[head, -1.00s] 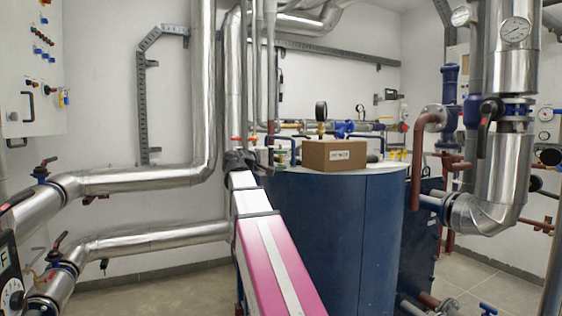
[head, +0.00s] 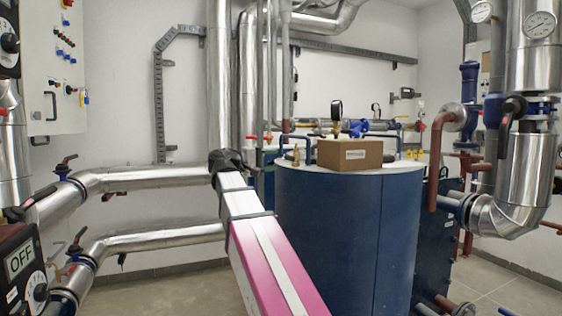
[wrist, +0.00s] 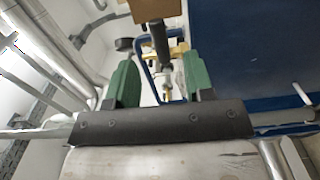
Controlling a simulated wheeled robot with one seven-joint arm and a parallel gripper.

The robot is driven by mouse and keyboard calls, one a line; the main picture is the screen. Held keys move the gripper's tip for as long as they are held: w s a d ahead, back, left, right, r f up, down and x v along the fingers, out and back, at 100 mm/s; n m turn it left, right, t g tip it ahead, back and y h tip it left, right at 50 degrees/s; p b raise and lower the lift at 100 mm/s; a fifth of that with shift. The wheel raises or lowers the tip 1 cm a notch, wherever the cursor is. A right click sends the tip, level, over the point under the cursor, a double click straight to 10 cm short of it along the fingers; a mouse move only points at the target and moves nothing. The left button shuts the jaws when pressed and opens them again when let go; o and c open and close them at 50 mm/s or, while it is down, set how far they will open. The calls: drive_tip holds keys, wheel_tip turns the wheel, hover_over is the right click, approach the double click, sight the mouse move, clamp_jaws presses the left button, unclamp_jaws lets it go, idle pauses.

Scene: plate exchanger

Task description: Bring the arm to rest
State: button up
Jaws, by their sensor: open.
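My gripper shows in the wrist view (wrist: 161,78) as two green fingers, wide apart with nothing held between them. Behind the gap are a blue pipe and brass-coloured fittings, apart from the fingers as far as I can tell. In the head view my arm reaches forward from the bottom, pink and white. Its dark end (head: 228,160) is left of the blue tank (head: 325,235); the fingertips are hidden there.
Silver pipes (head: 150,178) run along the left wall. A panel marked OFF (head: 22,262) is at lower left. Red and silver pipes stand at right.

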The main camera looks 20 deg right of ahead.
drive_tip(key=shift+a, duration=0.55)
wheel_tip(320, 180, down, 37)
drive_tip(key=w+a+n+t+y, duration=0.1)
drive_tip(key=n+t+y, duration=0.15)
drive_tip(key=y, duration=0.65)
drive_tip(key=s+a+f+m+g+y, duration=0.1)
drive_tip(key=s+a+f+y, duration=0.2)
drive_tip(key=f, duration=0.5)
drive_tip(key=s+a+f+g+y, duration=0.1)
drive_tip(key=s+a+f+y, duration=0.2)
drive_tip(key=f, duration=0.6)
drive_tip(key=s+a+f+m+g+y, duration=0.1)
drive_tip(key=s+a+f+y, duration=0.2)
drive_tip(key=s+f, duration=0.3)
wheel_tip(320, 180, down, 2)
drive_tip(key=shift+f+m, duration=0.2)
drive_tip(key=shift+m, duration=0.15)
